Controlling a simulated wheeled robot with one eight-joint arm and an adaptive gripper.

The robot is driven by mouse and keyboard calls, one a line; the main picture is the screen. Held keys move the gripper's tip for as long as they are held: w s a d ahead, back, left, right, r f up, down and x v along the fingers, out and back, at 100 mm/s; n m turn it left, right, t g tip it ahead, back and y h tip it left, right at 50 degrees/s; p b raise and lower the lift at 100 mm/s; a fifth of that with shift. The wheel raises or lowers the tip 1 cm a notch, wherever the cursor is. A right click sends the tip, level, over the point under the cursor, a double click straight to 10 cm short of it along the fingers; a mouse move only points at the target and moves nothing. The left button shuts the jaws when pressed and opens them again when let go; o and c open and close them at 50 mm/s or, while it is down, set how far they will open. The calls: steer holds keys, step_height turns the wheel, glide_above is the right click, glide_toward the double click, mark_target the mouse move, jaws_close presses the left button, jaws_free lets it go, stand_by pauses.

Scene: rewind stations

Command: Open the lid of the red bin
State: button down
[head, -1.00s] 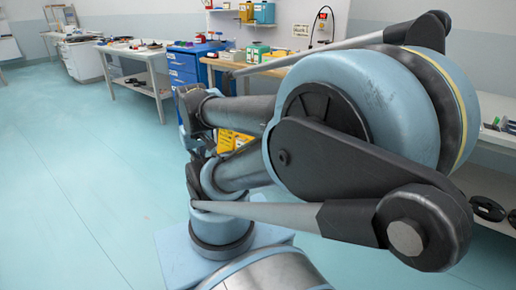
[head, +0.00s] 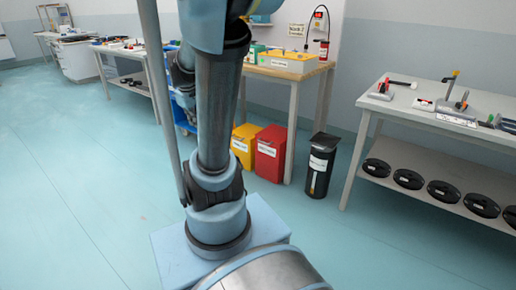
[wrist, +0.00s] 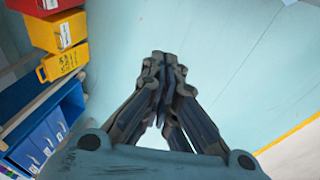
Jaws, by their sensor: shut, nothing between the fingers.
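The red bin (head: 270,153) stands on the floor in the head view, between a yellow bin and a black bin, with a white label on its front. Its lid looks closed. In the wrist view a red box at the top left (wrist: 38,5) may be the same bin, cut off by the frame edge. My gripper (wrist: 163,62) shows in the wrist view with its fingers together and empty, over bare floor and apart from the bins. In the head view my arm hides my gripper.
A yellow bin (head: 245,146) is left of the red bin, and a black bin (head: 320,165) is to its right. A wooden-edged bench (head: 292,76) stands above them. A white table (head: 428,110) with black reels on its shelf is at right. The floor at left is clear.

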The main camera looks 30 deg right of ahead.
steer(key=w+d+f+n+h, duration=0.1)
steer(key=w+d+f+n, duration=0.1)
steer(key=w+d, duration=0.45)
steer(key=w+d+f+n+h, duration=0.1)
steer(key=w+d+n, duration=0.25)
steer(key=w, duration=0.65)
steer(key=w+d+f+n, duration=0.1)
steer(key=w+d+f, duration=0.1)
steer(key=w+d, duration=0.5)
steer(key=w+d+f+n+h, duration=0.2)
steer(key=w+d+f+n, duration=0.3)
steer(key=w+d+f, duration=0.65)
steer(key=w+d+f+n+h, duration=0.1)
steer(key=w+d+f+n, duration=0.1)
steer(key=d+f, duration=1)
steer(key=w+d+f+n+h, duration=0.1)
steer(key=w+d+f+n, duration=0.2)
steer(key=d+f, duration=0.8)
step_height(320, 180, down, 8)
steer(key=shift+d+f+n, duration=0.2)
steer(key=shift+d+n, duration=0.15)
steer(key=shift+n, duration=0.2)
steer(key=shift+a, duration=0.1)
